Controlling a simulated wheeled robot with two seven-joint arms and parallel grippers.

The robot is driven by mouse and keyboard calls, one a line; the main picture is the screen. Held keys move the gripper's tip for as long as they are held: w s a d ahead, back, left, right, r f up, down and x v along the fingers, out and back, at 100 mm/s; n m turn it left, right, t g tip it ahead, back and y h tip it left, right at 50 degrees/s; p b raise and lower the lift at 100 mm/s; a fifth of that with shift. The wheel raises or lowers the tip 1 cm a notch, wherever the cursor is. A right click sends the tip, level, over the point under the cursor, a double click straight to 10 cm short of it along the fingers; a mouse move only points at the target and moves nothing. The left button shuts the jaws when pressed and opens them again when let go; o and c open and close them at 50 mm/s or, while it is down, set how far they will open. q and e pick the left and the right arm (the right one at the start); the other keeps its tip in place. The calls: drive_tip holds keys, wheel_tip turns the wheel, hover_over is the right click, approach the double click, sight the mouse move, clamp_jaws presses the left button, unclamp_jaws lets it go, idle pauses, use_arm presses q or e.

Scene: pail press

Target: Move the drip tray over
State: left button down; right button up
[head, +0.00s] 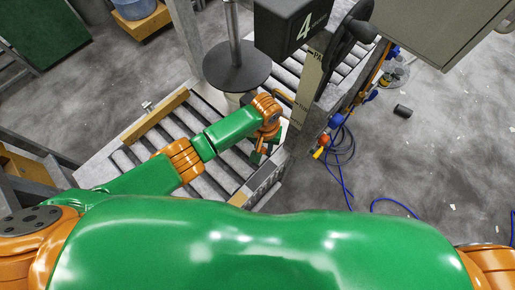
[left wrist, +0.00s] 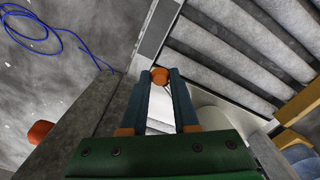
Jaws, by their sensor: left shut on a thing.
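My left gripper (head: 262,152) reaches down at the right edge of the roller conveyor, beside the press post. In the left wrist view its two dark fingers (left wrist: 160,82) are shut on a small orange knob (left wrist: 160,75). A pale, flat surface, which looks like the drip tray (left wrist: 162,106), shows between and beyond the fingers. How the knob joins it is hard to tell. In the head view a bright sliver of the tray seems to show just right of the wrist, and the arm hides most of it. My right gripper is out of view.
The round dark press plate (head: 237,67) hangs over a white pail (head: 234,99), close behind my left wrist. The roller conveyor (head: 205,185) runs under my arm. The press post (head: 310,85) stands close on the right. Blue cable (head: 342,150) lies on the floor beyond.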

use_arm(q)
drive_tip(key=shift+d, duration=0.2)
drive_tip(key=shift+w+d+r+b, duration=0.1)
drive_tip(key=shift+w+d+b, duration=0.3)
drive_tip(key=shift+d+b, duration=0.45)
drive_tip(key=c, duration=0.9)
unclamp_jaws()
drive_tip(key=shift+a, duration=0.1)
drive_tip(key=o, duration=0.3)
drive_tip(key=shift+w, duration=0.1)
drive_tip(key=shift+o, duration=0.2)
